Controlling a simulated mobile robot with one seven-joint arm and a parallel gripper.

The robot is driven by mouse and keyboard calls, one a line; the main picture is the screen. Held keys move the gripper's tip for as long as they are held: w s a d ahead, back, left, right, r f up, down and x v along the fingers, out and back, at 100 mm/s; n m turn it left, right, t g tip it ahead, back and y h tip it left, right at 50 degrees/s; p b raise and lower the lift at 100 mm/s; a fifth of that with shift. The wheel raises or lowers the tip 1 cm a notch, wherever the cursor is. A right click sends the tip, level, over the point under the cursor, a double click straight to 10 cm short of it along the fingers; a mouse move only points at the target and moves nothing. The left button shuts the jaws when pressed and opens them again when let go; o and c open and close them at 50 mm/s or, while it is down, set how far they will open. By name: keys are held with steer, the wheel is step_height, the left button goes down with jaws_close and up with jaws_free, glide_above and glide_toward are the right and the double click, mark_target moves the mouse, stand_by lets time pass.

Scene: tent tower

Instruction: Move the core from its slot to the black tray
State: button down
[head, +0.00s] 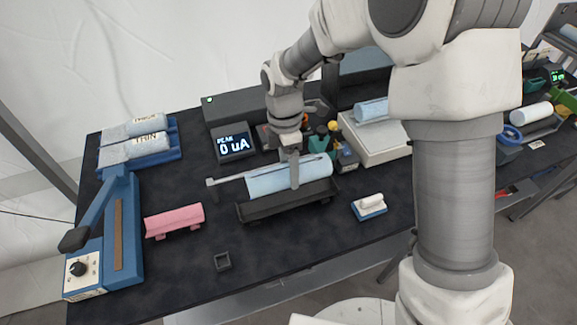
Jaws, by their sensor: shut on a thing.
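The core, a light blue cylinder (262,182), lies lengthwise at the long black tray (287,208), near the middle of the table. My gripper (294,182) points down over the core and is shut on it around its middle. The core's lower side is hidden behind the tray's front wall. I cannot tell whether it rests on the tray floor or is held just above it.
A metal caliper-like bar (226,180) lies behind the tray. A pink block (174,220) and a blue lever device (105,240) stand left. A display (233,144) and a pale scale (374,143) stand behind. The front table is mostly clear.

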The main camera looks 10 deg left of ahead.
steer(key=shift+f+b, duration=2.55)
steer(key=shift+f, duration=1.45)
steer(key=shift+f, duration=0.3)
jaws_free()
step_height(320, 180, up, 17)
steer(key=w+a, duration=0.1)
steer(key=w, duration=0.1)
steer(key=shift+w+a+p, duration=0.15)
steer(key=shift+a+p, duration=0.1)
steer(key=shift+p, duration=0.1)
steer(key=shift+r, duration=0.1)
